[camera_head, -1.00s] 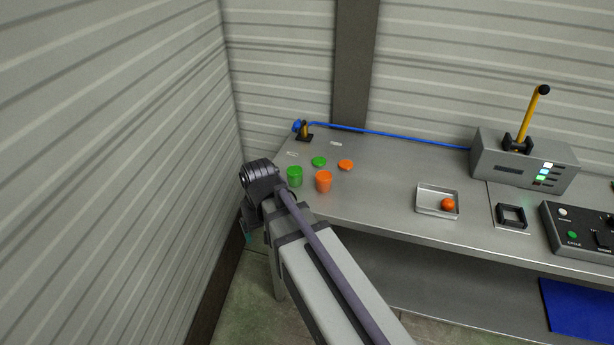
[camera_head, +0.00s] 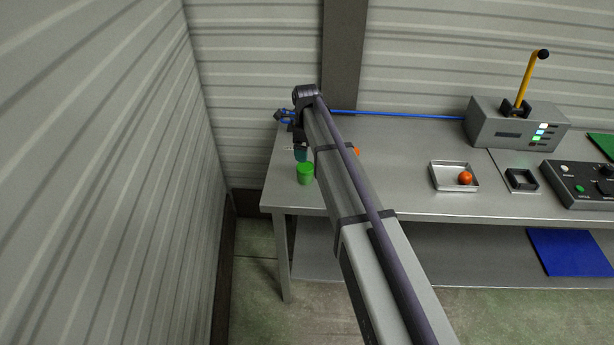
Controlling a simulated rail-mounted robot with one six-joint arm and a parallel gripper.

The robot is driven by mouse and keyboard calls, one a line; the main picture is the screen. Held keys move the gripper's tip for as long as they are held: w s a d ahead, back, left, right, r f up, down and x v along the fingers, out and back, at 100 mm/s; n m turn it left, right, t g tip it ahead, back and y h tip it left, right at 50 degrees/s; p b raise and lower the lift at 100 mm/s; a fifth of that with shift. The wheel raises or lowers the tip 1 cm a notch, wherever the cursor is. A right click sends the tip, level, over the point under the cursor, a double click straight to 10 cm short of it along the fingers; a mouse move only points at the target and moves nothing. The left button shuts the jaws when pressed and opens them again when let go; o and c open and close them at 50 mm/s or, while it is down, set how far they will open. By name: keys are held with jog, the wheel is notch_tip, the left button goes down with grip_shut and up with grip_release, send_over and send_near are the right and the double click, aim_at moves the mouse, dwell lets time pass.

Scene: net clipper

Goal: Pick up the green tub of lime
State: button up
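The green tub (camera_head: 305,174) stands upright near the left front edge of the grey metal table. My gripper (camera_head: 300,154) points down just above and behind the tub in the picture; its small dark teal end is partly behind my arm. I cannot tell whether its fingers are open, or whether it touches the tub. The tub's right side is close to my arm link.
My arm hides the orange tub and green disc; a sliver of the orange disc (camera_head: 357,151) shows. A metal tray (camera_head: 441,184) holds an orange ball (camera_head: 465,178). A grey machine (camera_head: 505,127) with a yellow lever and a control panel (camera_head: 572,182) stand right. A ribbed wall is left.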

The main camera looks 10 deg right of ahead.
aim_at(306, 170)
notch_tip(306, 170, down, 10)
jog(key=b, duration=0.9)
jog(key=shift+f, duration=0.1)
jog(key=shift+r, duration=0.2)
jog(key=c, duration=1)
notch_tip(306, 170, up, 10)
jog(key=p, duration=1)
jog(key=shift+r+p, duration=0.15)
jog(key=shift+p, duration=0.25)
